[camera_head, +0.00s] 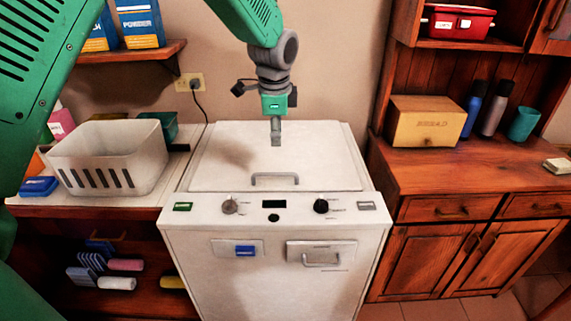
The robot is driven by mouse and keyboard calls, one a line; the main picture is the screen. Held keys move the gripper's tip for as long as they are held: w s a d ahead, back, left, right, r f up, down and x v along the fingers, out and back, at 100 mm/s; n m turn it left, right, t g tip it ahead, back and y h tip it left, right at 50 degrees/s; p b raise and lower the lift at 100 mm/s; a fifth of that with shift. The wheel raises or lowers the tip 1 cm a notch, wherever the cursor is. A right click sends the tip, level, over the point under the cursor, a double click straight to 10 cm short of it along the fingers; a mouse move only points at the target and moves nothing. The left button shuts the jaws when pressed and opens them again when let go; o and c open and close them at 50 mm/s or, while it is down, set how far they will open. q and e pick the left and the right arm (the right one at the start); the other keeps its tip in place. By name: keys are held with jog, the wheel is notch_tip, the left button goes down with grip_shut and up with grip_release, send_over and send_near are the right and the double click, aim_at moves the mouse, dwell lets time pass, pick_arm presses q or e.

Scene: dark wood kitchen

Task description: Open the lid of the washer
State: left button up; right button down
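The white top-loading washer (275,260) stands in the middle of the view. Its lid (315,155) lies flat and closed on top. A grey bar handle (275,180) sits at the lid's front edge. My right gripper is out of view.
Knobs and a small display line the washer's front panel (280,207). A white basket (110,157) stands on the left counter. A wooden cabinet (480,180) with a bread box (425,121) is on the right. A wall outlet (189,82) with a cord is behind.

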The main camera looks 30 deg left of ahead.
aim_at(278, 175)
pick_arm(q)
jog(key=f, duration=0.4)
jog(key=w+f, duration=0.1)
jog(key=f, duration=0.6)
jog(key=shift+w+a+f, duration=0.25)
jog(key=shift+a+f, duration=0.1)
jog(key=shift+f, duration=0.05)
jog(key=shift+w+a+f, duration=0.1)
jog(key=shift+a+f, duration=0.25)
jog(key=shift+f, duration=0.25)
jog(key=shift+d+r, duration=0.1)
jog(key=shift+d, duration=0.05)
grip_shut()
